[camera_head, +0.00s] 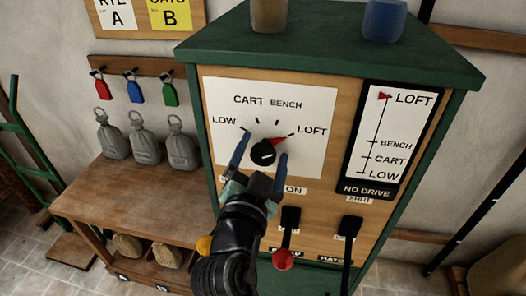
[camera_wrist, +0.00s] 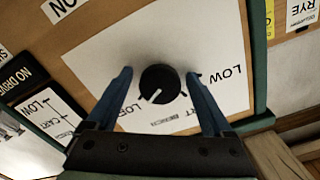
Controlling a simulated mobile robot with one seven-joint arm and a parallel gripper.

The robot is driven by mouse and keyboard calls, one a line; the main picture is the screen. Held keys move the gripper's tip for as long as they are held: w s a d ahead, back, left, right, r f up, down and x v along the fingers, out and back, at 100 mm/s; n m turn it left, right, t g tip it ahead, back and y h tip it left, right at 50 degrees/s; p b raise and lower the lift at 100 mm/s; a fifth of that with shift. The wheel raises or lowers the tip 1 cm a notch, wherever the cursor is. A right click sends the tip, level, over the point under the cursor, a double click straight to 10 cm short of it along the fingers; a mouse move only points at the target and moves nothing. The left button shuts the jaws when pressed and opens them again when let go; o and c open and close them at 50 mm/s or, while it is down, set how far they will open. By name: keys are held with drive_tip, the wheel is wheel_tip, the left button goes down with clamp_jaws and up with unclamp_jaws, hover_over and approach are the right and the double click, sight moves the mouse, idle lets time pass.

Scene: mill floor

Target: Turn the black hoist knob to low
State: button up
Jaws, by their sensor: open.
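The black hoist knob (camera_head: 263,153) sits on a white dial plate (camera_head: 310,105) marked LOW, CART, BENCH and LOFT. A red pointer mark beside the knob aims toward LOFT. In the wrist view the knob (camera_wrist: 160,83) shows a white line aimed at the LOFT side. My gripper (camera_head: 264,146) is open, with its blue fingers on either side of the knob. In the wrist view the gripper (camera_wrist: 158,76) shows gaps between both fingers and the knob.
A level scale (camera_head: 375,160) at right has its red marker at LOFT, above a NO DRIVE sign. Black levers (camera_head: 289,220) (camera_head: 350,228) stand below the dial, one with a red ball. A wooden bench (camera_head: 95,190) with grey weights (camera_head: 148,147) is at left.

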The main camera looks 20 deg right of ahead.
drive_tip(key=c, duration=1.3)
drive_tip(key=shift+c, duration=0.2)
drive_tip(key=shift+n, duration=0.4)
drive_tip(key=n, duration=0.4)
drive_tip(key=shift+n, duration=0.4)
drive_tip(key=n+p, duration=0.2)
drive_tip(key=n, duration=0.4)
drive_tip(key=n+p, duration=0.2)
drive_tip(key=n, duration=0.4)
drive_tip(key=shift+n+p, duration=0.3)
drive_tip(key=shift+p, duration=0.1)
drive_tip(key=n+p, duration=0.2)
drive_tip(key=n, duration=0.3)
drive_tip(key=shift+p, duration=0.4)
drive_tip(key=shift+n, duration=0.4)
